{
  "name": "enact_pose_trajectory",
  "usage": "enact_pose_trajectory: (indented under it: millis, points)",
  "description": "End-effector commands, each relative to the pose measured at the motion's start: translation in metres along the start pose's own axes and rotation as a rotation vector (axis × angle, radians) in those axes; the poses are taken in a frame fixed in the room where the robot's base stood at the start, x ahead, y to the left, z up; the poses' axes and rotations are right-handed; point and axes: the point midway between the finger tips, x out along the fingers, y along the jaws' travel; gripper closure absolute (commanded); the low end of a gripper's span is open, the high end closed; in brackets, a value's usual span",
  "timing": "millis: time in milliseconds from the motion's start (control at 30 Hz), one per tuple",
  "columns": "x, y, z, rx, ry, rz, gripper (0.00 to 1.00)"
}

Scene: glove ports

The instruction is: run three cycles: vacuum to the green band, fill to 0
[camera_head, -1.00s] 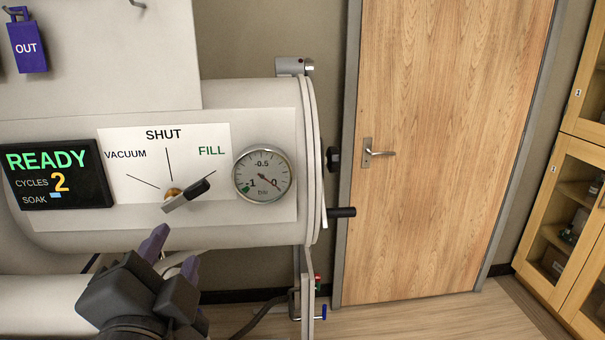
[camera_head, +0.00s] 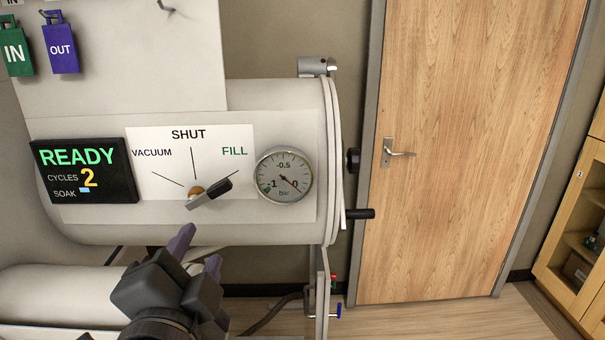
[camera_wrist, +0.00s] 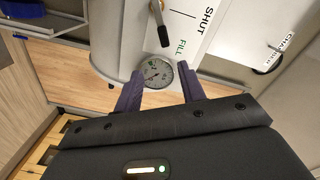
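The valve handle (camera_head: 209,194) is grey with a dark grip and a brass hub; its dark end points to FILL on the white label plate (camera_head: 160,190). The pressure gauge (camera_head: 284,175) has its needle near 0, and its green band lies by -1. The display (camera_head: 84,171) reads READY, CYCLES 2, with a short SOAK bar. My gripper (camera_head: 198,250) is below the valve handle, apart from it, with its two purple fingers spread and empty. In the wrist view, the gauge (camera_wrist: 157,73) appears between the fingers and the handle (camera_wrist: 161,25) beyond them.
A green IN tag (camera_head: 15,53) and a purple OUT tag (camera_head: 61,49) hang at upper left. A black bar handle (camera_head: 360,214) sticks out from the chamber's right end. A wooden door (camera_head: 460,150) and a cabinet (camera_head: 575,220) stand to the right.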

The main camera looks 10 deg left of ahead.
Motion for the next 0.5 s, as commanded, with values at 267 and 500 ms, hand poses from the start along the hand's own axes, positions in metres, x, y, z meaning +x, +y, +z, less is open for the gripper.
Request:
enact_pose_trajectory:
  millis: [267,500]
  points:
    - [0.017,-0.001,0.012,0.013,-0.023,0.072,0.6]
    - [0.018,0.005,0.021,0.008,-0.021,0.094,0.6]
